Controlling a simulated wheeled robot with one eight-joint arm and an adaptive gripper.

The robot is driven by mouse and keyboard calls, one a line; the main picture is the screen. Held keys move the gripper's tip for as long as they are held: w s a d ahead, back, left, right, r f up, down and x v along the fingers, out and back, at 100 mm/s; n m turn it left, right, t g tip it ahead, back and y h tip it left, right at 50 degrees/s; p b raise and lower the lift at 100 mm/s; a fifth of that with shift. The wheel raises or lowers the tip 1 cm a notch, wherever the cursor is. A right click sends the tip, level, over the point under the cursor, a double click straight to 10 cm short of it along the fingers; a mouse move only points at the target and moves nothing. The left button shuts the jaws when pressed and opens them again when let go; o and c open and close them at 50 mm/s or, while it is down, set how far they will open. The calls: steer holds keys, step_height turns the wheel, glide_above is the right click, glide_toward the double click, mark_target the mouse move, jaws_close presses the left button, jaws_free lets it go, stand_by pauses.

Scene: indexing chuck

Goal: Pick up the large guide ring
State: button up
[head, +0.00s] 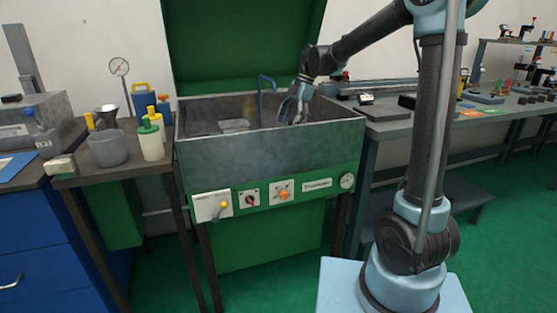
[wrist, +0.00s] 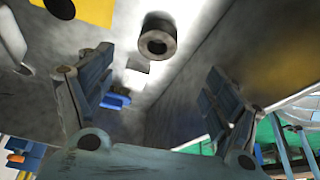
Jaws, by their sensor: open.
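A dark grey, thick-walled ring (wrist: 160,23) shows at the top middle of the wrist view, its round hole facing the camera. It looks like the guide ring, but its size is hard to judge. My gripper (head: 291,113) is over the right part of the open grey wash tub (head: 262,149) in the head view. In the wrist view my gripper (wrist: 153,80) has its two fingers wide apart, with nothing between them. The ring lies beyond the fingertips, apart from them.
A blue upright spout (head: 261,100) rises in the tub, left of my gripper. The green lid (head: 243,45) stands open behind. A grey workbench (head: 400,129) stands to the right.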

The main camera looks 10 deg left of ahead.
steer(key=x, duration=0.8)
steer(key=shift+w+x, duration=0.1)
steer(key=shift+x, duration=1.25)
steer(key=shift+w+x, duration=0.15)
steer(key=shift+x, duration=1.15)
steer(key=shift+a, duration=0.2)
steer(key=c, duration=1.9)
steer(key=shift+r, duration=0.15)
